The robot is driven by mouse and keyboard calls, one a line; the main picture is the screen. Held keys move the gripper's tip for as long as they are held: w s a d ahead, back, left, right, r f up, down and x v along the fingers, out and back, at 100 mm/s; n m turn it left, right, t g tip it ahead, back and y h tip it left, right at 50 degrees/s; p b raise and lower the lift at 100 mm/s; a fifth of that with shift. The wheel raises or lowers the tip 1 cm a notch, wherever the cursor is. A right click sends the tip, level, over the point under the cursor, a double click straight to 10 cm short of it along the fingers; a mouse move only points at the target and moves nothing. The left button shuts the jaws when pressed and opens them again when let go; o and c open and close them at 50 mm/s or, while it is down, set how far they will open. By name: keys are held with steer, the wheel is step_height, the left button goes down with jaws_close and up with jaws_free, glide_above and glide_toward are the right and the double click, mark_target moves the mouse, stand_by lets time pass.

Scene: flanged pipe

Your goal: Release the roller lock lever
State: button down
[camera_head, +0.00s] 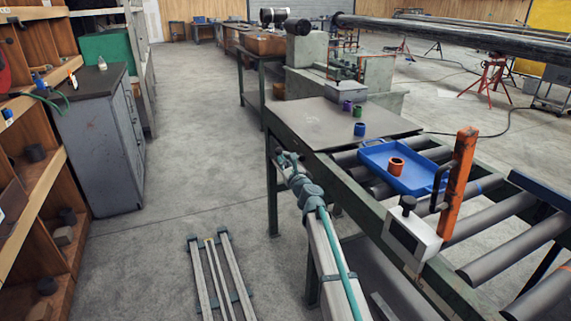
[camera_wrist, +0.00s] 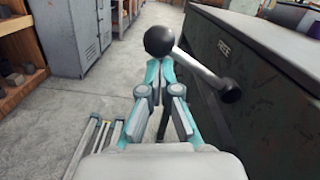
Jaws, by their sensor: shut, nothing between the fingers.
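The roller lock lever is a steel rod (camera_wrist: 200,67) with a black ball knob (camera_wrist: 160,40) at its free end, seen in the wrist view. The rod slopes up to the left from a dark pivot (camera_wrist: 230,89) on the dark side panel (camera_wrist: 270,70) of the roller table. The panel is marked "FREE" above the pivot. My gripper (camera_wrist: 160,65) is shut and empty, its fingertips just below the knob in the picture. I cannot tell whether they touch it. In the head view my gripper (camera_head: 285,158) is beside the table's left side; the lever is not clear there.
A blue tray (camera_head: 376,153) with an orange ring (camera_head: 396,166) stands on the rollers (camera_head: 490,217). An orange post (camera_head: 459,183) and a white box (camera_head: 411,238) are at the near rail. A grey cabinet (camera_head: 98,140) and shelves stand left. Open floor (camera_head: 205,160) lies between.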

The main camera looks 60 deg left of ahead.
steer(key=shift+w+r, duration=0.1)
steer(key=shift+r, duration=0.3)
stand_by(0.3)
steer(key=shift+d, duration=0.1)
